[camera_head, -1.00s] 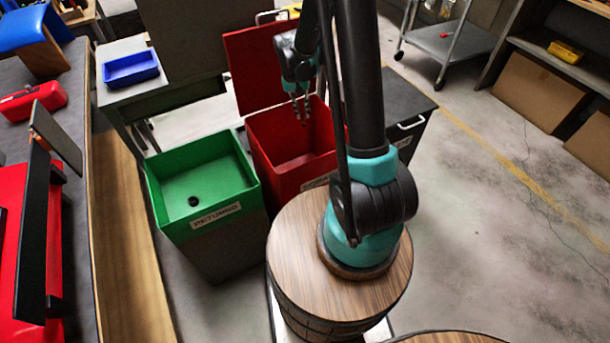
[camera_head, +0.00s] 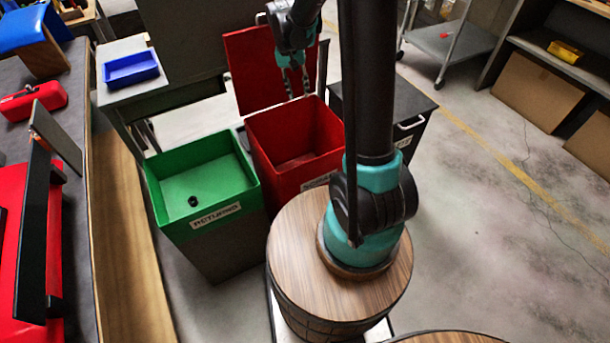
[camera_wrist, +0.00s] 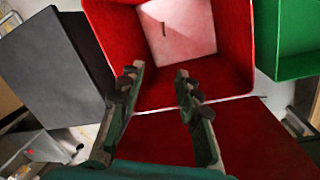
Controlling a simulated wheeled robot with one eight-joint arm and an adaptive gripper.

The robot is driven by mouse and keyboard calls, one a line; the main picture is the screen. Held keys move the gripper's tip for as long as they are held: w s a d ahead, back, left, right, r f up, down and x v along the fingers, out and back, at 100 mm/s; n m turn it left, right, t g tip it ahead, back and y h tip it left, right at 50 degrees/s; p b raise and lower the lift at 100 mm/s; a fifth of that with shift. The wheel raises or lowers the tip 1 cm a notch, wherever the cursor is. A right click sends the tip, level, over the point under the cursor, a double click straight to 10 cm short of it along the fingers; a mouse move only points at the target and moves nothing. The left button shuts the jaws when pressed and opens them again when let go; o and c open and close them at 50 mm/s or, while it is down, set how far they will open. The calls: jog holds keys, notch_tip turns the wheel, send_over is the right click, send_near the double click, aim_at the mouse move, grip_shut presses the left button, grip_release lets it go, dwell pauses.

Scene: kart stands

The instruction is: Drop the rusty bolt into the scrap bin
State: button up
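I cannot make this piece out in the head view. My gripper (camera_head: 297,84) is above the back of the bin, near the lid. In the wrist view my gripper (camera_wrist: 159,83) has its two fingers apart with nothing between them.
A green bin (camera_head: 200,213) labelled RETURNS, with a small dark piece (camera_head: 193,201) inside, stands left of the red bin. A dark-topped cabinet (camera_head: 405,100) stands to its right. A workbench (camera_head: 120,220) runs along the left.

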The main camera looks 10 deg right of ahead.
jog(key=shift+a+r, duration=0.15)
jog(key=shift+r, duration=0.65)
jog(key=shift+a+r, duration=0.1)
jog(key=shift+r, duration=0.65)
